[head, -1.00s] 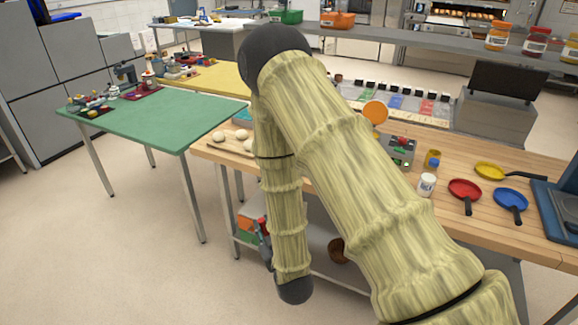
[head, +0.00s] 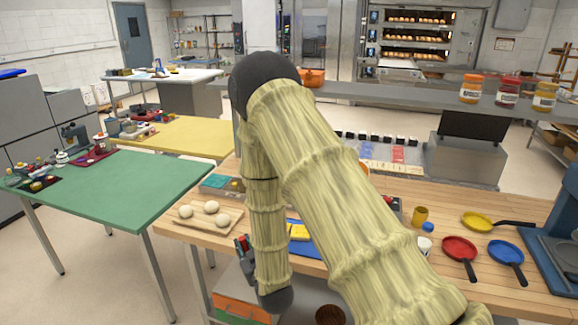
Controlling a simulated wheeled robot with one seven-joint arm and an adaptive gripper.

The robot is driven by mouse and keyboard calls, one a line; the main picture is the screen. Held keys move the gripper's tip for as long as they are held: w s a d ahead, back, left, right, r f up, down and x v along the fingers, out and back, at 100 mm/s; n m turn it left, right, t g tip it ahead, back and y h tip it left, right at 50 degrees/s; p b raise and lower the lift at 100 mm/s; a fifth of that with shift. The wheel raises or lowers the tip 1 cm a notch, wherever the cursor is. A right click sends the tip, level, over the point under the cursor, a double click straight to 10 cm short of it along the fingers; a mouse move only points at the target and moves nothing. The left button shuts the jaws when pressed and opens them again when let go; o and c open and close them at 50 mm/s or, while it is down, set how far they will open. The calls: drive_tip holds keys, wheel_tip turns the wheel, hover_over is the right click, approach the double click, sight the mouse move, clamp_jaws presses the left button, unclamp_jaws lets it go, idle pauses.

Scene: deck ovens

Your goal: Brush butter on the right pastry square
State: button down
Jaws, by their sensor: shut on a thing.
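My gripper (head: 243,247) shows small and dark at the left of my hanging forearm, just off the front edge of the wooden worktop. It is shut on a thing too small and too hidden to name. My arm covers part of this area, so I cannot tell whether this is a pastry square or butter. No brush can be made out.
A wooden board (head: 187,222) with dough balls (head: 211,207) lies left of my forearm. A green table (head: 120,195) stands left. A shelf with jars (head: 470,88) spans behind.

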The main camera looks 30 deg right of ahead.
drive_tip(key=w+d+r+p, duration=0.1)
drive_tip(key=w+d+r, duration=0.2)
drive_tip(key=d, duration=0.4)
drive_tip(key=w+d+r+h+p, duration=0.1)
drive_tip(key=w+d+r, duration=0.3)
drive_tip(key=d, duration=0.3)
drive_tip(key=w+d+r+m+p, duration=0.1)
drive_tip(key=w+d+r, duration=0.2)
drive_tip(key=d+r, duration=0.2)
drive_tip(key=shift+w+d+h+p, duration=0.3)
drive_tip(key=shift+w+d+h, duration=0.1)
drive_tip(key=shift+d, duration=0.65)
drive_tip(key=shift+s, duration=0.1)
wheel_tip(320, 180, down, 6)
drive_tip(key=b, duration=0.4)
drive_tip(key=shift+f+b, duration=0.45)
drive_tip(key=shift+b, duration=0.05)
idle(0.3)
